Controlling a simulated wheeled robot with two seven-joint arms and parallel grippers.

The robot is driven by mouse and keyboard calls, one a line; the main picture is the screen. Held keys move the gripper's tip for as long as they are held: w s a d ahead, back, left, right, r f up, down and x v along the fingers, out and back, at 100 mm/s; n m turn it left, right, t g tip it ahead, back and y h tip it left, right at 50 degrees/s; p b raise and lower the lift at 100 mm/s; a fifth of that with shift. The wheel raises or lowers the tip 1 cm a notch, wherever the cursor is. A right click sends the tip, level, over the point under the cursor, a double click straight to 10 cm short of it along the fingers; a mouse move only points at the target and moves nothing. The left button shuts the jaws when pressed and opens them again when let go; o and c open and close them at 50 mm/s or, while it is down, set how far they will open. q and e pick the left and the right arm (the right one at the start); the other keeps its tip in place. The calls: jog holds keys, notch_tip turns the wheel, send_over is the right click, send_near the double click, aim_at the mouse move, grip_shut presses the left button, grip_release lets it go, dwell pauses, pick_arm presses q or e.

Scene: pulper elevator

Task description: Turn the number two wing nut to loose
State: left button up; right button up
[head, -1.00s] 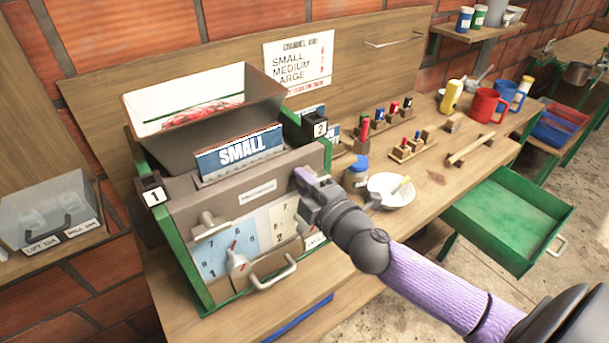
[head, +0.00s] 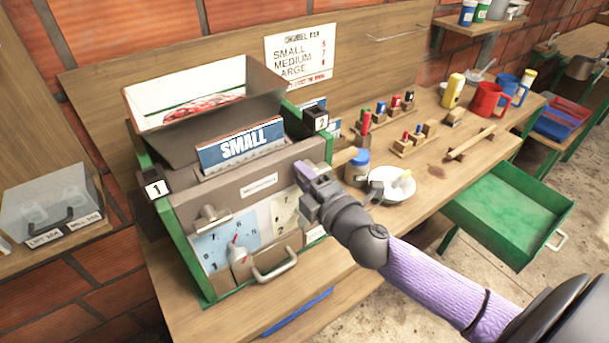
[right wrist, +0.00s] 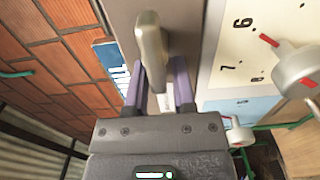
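The pulper (head: 180,205) has a number 1 tag (head: 156,188) at its left and a number 2 tag (head: 318,122) at its right. A grey wing nut (head: 210,217) sits on the left of its front panel. My right gripper (head: 308,172) is at the right of the panel, below the number 2 tag, and hides the wing nut there in the head view. In the right wrist view, this grey wing nut (right wrist: 151,45) stands upright between the two purple fingers (right wrist: 160,88). The fingers straddle it, with a gap on the right side. My left gripper is not in view.
A dial knob (head: 239,254) and a curved handle (head: 274,264) project from the lower front. A jar (head: 357,166) and a white bowl (head: 396,190) stand close behind my right wrist. An open green drawer (head: 510,205) sticks out at the right.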

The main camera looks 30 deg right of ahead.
jog(key=shift+o, duration=1.1)
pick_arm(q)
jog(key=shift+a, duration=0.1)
pick_arm(e)
jog(key=shift+s, duration=0.15)
pick_arm(q)
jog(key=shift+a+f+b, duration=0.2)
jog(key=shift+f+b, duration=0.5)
jog(key=shift+b, duration=0.05)
pick_arm(e)
jog(key=s, duration=0.9)
jog(key=shift+s+d, duration=0.3)
jog(key=shift+d, duration=0.1)
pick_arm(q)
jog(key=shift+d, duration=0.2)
